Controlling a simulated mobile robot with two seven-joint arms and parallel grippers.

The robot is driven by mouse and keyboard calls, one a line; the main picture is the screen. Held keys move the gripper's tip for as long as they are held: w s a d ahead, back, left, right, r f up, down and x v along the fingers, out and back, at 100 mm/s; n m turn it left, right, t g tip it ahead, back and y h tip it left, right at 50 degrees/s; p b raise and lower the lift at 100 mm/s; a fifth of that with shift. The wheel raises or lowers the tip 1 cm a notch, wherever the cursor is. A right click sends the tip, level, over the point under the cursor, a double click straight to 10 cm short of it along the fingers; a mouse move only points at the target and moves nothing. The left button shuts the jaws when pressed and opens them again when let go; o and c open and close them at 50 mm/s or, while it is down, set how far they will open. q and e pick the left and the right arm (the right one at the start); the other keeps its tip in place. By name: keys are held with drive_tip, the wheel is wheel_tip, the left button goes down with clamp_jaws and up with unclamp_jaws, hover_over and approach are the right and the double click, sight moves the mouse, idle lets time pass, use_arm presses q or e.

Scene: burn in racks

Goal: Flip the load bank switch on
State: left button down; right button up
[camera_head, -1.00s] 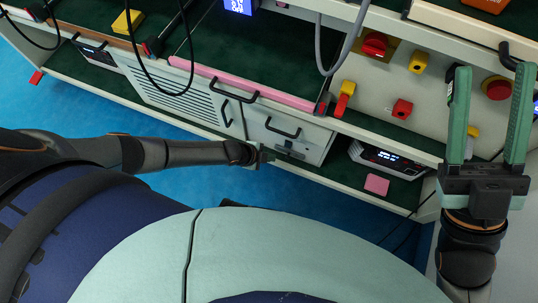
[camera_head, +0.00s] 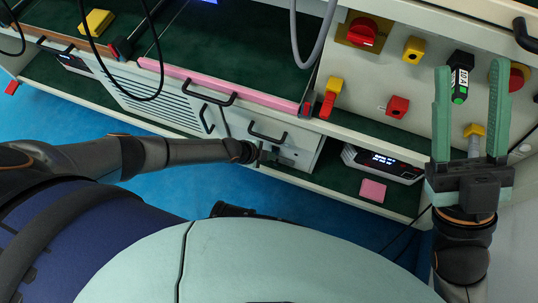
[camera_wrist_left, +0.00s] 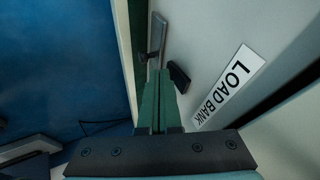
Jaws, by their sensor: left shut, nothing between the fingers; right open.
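The load bank is a white front panel (camera_head: 301,140) low on the rack, with a black handle on it in the head view. Its white LOAD BANK label (camera_wrist_left: 230,86) shows in the left wrist view. My left gripper (camera_head: 268,155) is at this panel; its green fingers (camera_wrist_left: 158,80) are shut and empty. Just beyond the fingertips are a grey metal bar (camera_wrist_left: 154,42) and a small black piece (camera_wrist_left: 179,77). I cannot tell which, if either, is the switch, its position, or whether the fingers touch it. My right gripper (camera_head: 470,68) is open and empty, pointing up.
A red rotary switch (camera_head: 363,33), a red button (camera_head: 397,106) and a black 20 A device (camera_head: 460,76) are on the upper right panel. A lit meter (camera_head: 383,163) and a pink note (camera_head: 372,190) are on the lower shelf. Blue floor (camera_head: 70,128) is open at left.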

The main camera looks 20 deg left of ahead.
idle(0.4)
drive_tip(key=shift+r, duration=0.15)
drive_tip(key=shift+r+p, duration=0.55)
drive_tip(key=shift+p, duration=0.1)
drive_tip(key=shift+s+r, duration=0.1)
